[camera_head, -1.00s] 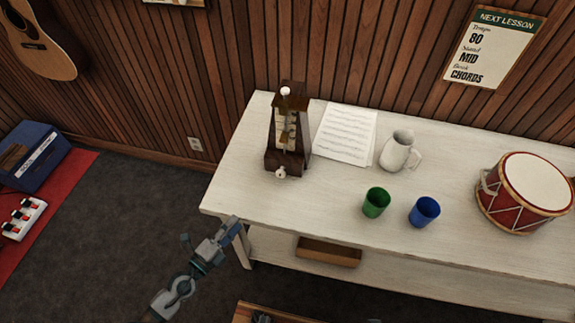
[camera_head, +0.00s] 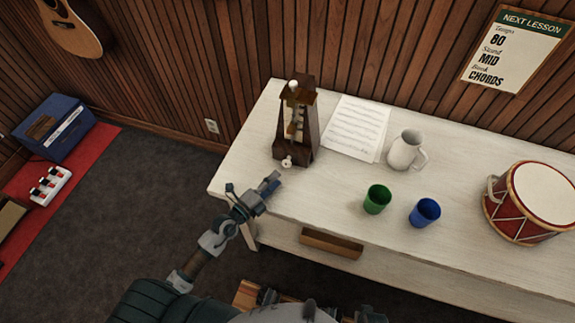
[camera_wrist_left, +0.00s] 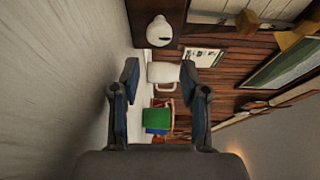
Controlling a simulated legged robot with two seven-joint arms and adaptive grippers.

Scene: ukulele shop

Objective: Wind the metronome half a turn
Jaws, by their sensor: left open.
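A dark wooden metronome (camera_head: 300,130) stands upright on the left end of the white table (camera_head: 330,200). Its pale winding key (camera_head: 287,162) sits low on the side facing me. My left gripper (camera_head: 272,183) is open and empty, just in front of and below the key in the head view, apart from it. In the left wrist view my gripper (camera_wrist_left: 158,72) has its fingers spread wide. There the key (camera_wrist_left: 160,31) and part of the metronome (camera_wrist_left: 159,8) show at the top, beyond the fingertips. My right gripper does not show.
Sheet music (camera_head: 357,127) lies right of the metronome. A white mug (camera_head: 405,150), green cup (camera_head: 377,199), blue cup (camera_head: 424,212) and red drum (camera_head: 530,203) stand further right. A wooden box (camera_head: 331,243) sits below the tabletop. The tabletop before the key is clear.

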